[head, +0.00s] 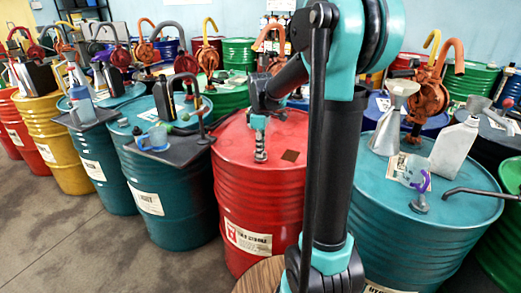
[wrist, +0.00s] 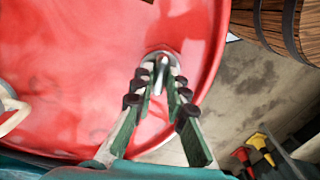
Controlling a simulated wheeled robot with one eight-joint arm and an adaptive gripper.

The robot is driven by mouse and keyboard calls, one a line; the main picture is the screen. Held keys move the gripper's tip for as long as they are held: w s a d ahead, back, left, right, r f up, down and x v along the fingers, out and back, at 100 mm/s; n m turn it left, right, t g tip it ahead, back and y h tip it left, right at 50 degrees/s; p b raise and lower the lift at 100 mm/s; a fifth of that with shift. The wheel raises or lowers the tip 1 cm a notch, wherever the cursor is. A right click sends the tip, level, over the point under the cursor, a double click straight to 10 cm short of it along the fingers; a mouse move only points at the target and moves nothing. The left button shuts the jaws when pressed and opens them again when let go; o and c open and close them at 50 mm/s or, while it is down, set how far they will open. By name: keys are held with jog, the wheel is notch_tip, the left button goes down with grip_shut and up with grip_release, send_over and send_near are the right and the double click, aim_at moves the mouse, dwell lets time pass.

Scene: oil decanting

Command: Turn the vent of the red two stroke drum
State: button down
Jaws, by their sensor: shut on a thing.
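The red drum (head: 262,190) stands in the middle of the head view, with a white label (head: 247,238) low on its side. My gripper (head: 260,157) points down onto its red top, left of a small dark brown square (head: 290,155). In the wrist view, the red lid (wrist: 75,65) fills the left and middle. The vent (wrist: 161,72), a small grey metal fitting, sits near the lid's rim. My gripper (wrist: 159,80), with green fingers and black pads, is shut on the vent. In the head view the gripper hides the vent.
Teal drums (head: 165,195) stand at left, one with a dark tray (head: 185,148) on top. The teal drum (head: 425,225) at right carries a funnel (head: 388,125), a grey can (head: 454,150) and a pump (head: 428,95). A wooden barrel (wrist: 278,22) stands beside the red drum.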

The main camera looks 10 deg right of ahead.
jog(key=m, duration=0.4)
jog(key=shift+m, duration=0.3)
jog(key=m, duration=0.4)
jog(key=shift+m, duration=0.3)
jog(key=m, duration=0.4)
jog(key=shift+m, duration=2.1)
jog(key=c, duration=1.5)
grip_release()
jog(key=shift+c, duration=0.2)
jog(key=shift+r, duration=0.1)
notch_tip(320, 180, up, 12)
